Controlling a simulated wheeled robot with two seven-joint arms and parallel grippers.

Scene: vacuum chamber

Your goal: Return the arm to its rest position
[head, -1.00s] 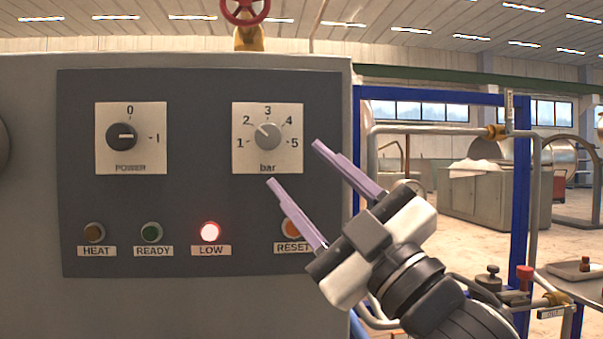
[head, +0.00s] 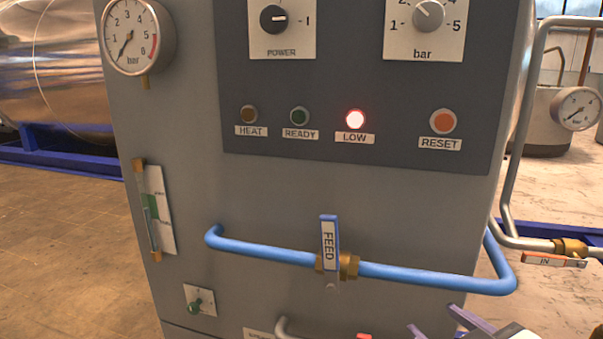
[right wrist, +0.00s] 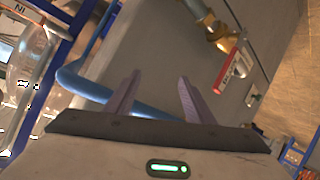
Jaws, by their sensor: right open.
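My right gripper (head: 432,318) is at the lower right edge of the head view, in front of the lower part of the grey cabinet (head: 190,130). Its two lilac fingers stand apart with nothing between them, below the right part of the blue pipe (head: 435,277). In the right wrist view the same gripper (right wrist: 160,78) is open and empty, with the blue pipe behind its fingers. Most of the right arm is outside the head view. My left gripper does not show.
The FEED valve handle (head: 329,245) stands upright on the blue pipe. A red-edged valve handle (right wrist: 232,76) shows in the right wrist view. The LOW lamp (head: 355,119) glows red. A bent metal pipe (head: 512,150) runs right of the cabinet. Floor is open at left.

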